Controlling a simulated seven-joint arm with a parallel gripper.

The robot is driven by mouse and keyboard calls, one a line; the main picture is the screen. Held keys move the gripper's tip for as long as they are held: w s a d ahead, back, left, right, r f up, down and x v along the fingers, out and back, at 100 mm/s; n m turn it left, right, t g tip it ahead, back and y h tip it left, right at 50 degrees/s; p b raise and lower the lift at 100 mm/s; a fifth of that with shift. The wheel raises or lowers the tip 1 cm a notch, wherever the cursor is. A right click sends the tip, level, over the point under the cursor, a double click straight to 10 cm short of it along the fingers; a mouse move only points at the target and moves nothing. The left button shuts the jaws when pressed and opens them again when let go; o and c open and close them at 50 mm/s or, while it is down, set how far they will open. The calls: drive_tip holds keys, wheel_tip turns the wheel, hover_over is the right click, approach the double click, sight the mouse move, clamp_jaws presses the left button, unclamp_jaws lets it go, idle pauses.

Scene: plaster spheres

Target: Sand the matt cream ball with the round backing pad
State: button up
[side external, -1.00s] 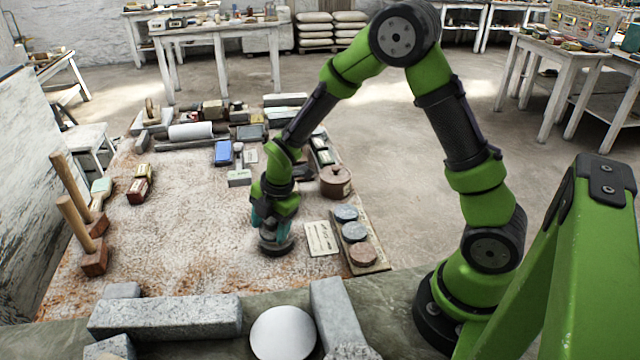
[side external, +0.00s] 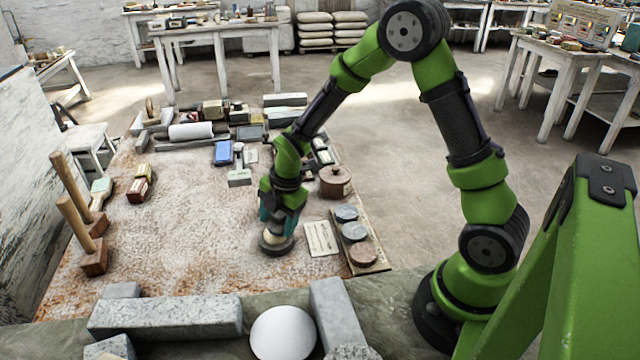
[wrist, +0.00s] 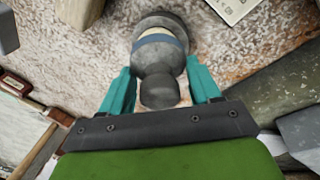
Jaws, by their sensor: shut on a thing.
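The matt cream ball (side external: 283,332), pale and nearly white here, sits at the front edge of the side view, cut by the frame bottom, with stone blocks beside it. My gripper (side external: 278,226) points down over the mottled worktop, behind the ball and apart from it. It is shut on the round backing pad (side external: 277,246), a dark disc with a cream part, low over the surface; I cannot tell if it touches. In the wrist view, my gripper's teal fingers (wrist: 160,88) flank the pad's dark knob; the pad (wrist: 160,55) shows cream and blue bands. The ball is not recognisable there.
Stone blocks (side external: 165,317) lie left of the ball, another (side external: 338,318) right. A board with round discs (side external: 353,232) and a card (side external: 321,238) lie right of my gripper. Mallets (side external: 94,258) stand left. The worktop's middle is clear.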

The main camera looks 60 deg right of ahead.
drive_tip(key=shift+d, duration=0.25)
drive_tip(key=shift+w+a+f, duration=0.15)
drive_tip(key=shift+a, duration=0.8)
drive_tip(key=shift+w+a+f, duration=0.1)
drive_tip(key=shift+a+f, duration=0.05)
drive_tip(key=shift+a, duration=0.75)
drive_tip(key=shift+d, duration=0.1)
drive_tip(key=shift+s+d+r, duration=0.1)
drive_tip(key=shift+d+r, duration=0.1)
drive_tip(key=shift+d, duration=0.65)
drive_tip(key=shift+s+d, duration=0.2)
drive_tip(key=shift+d, duration=0.75)
drive_tip(key=shift+a+r, duration=0.3)
drive_tip(key=shift+a, duration=0.25)
drive_tip(key=shift+a+r, duration=0.3)
drive_tip(key=shift+a, duration=0.2)
